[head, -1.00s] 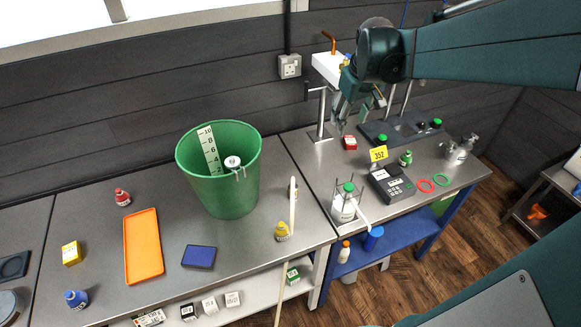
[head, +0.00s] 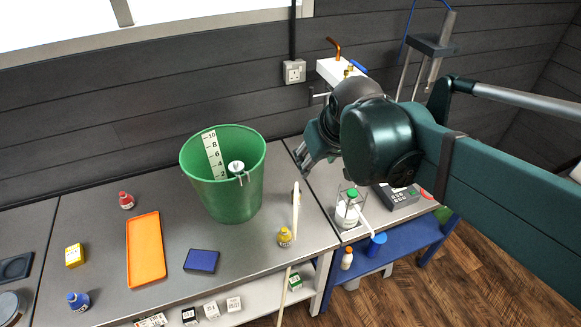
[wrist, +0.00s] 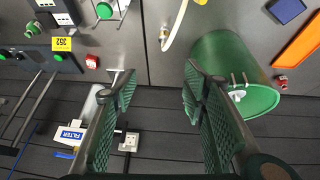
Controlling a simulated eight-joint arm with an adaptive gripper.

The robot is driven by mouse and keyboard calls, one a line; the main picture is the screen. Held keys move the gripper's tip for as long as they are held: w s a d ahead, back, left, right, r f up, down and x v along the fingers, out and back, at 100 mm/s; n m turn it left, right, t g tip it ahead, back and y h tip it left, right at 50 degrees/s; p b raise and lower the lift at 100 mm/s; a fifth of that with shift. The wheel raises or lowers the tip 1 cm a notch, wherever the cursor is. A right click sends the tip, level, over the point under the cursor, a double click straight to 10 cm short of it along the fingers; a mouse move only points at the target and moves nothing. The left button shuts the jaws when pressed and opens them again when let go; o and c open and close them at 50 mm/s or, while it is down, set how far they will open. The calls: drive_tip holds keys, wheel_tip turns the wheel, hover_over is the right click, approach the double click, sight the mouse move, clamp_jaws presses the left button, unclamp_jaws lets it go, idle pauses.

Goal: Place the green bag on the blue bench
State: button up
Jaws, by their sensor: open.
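No clear green bag shows. A green item (head: 449,224) shows at the far right end of the blue lower shelf in the head view; whether it is a bag I cannot tell. My gripper (head: 308,163) is above the joint of the two worktops, right of the green bucket. In the wrist view my gripper (wrist: 160,82) is open, with nothing between its fingers.
The green bucket (head: 222,190) stands on the left worktop, close to my gripper. A bottle in a wire stand (head: 349,207) and a label printer (head: 398,196) stand on the right bench. An orange tray (head: 146,250) and a blue box (head: 201,261) lie at the left.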

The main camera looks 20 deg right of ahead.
drive_tip(key=s+a+f+t, duration=0.1)
drive_tip(key=s+a+f, duration=0.1)
drive_tip(key=s+a, duration=0.4)
drive_tip(key=shift+f+y, duration=0.2)
drive_tip(key=shift+y, duration=0.2)
